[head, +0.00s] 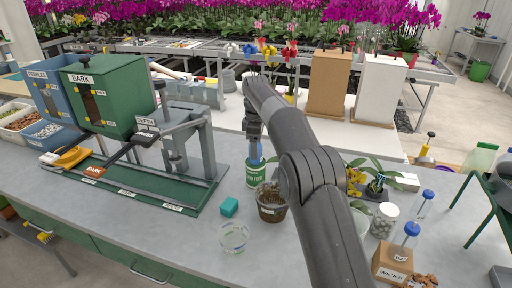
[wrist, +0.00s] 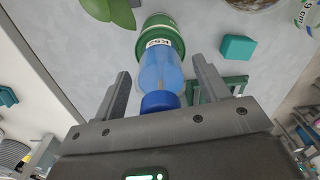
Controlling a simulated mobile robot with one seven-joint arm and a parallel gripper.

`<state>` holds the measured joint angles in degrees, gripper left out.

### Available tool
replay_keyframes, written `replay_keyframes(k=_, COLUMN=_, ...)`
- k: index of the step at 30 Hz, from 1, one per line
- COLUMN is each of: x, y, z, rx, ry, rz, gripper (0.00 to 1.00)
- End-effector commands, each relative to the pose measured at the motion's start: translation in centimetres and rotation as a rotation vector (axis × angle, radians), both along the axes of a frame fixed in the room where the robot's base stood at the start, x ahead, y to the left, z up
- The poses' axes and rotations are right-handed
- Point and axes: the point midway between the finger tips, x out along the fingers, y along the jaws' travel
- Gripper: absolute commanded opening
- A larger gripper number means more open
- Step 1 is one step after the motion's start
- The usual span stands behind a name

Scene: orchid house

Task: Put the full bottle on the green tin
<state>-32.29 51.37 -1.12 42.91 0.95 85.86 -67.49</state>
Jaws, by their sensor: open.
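The full bottle (wrist: 162,72) holds blue liquid and has a blue cap (wrist: 160,101). It appears upright on the green tin (wrist: 160,35), whose label is partly visible. In the head view the blue bottle (head: 256,152) shows just above the green tin (head: 256,175), partly hidden by my arm. My gripper (head: 253,138) is directly above the bottle. In the wrist view my gripper (wrist: 161,80) is open, with one finger on each side of the bottle and a gap beside it.
A brown pot (head: 271,208), a teal block (head: 229,207) and a clear cup (head: 233,237) stand near the tin. A green bark dispenser (head: 105,95) is at left. Clear blue-capped bottles (head: 424,204) and a wicks box (head: 392,262) are at right. Bare bench lies in front.

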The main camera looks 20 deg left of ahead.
Motion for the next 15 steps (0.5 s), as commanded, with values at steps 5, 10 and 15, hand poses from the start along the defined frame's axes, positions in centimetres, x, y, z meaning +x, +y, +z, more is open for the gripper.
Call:
replay_keyframes(k=5, x=0.1, y=0.0, z=2.6, rx=0.002, ry=-0.003, rz=0.0, gripper=0.68)
replay_keyframes(k=10, x=0.1, y=0.0, z=5.0, rx=0.001, ry=-0.002, rz=0.0, gripper=0.68)
replay_keyframes(k=15, x=0.1, y=0.0, z=6.4, rx=0.001, ry=-0.001, rz=0.0, gripper=0.68)
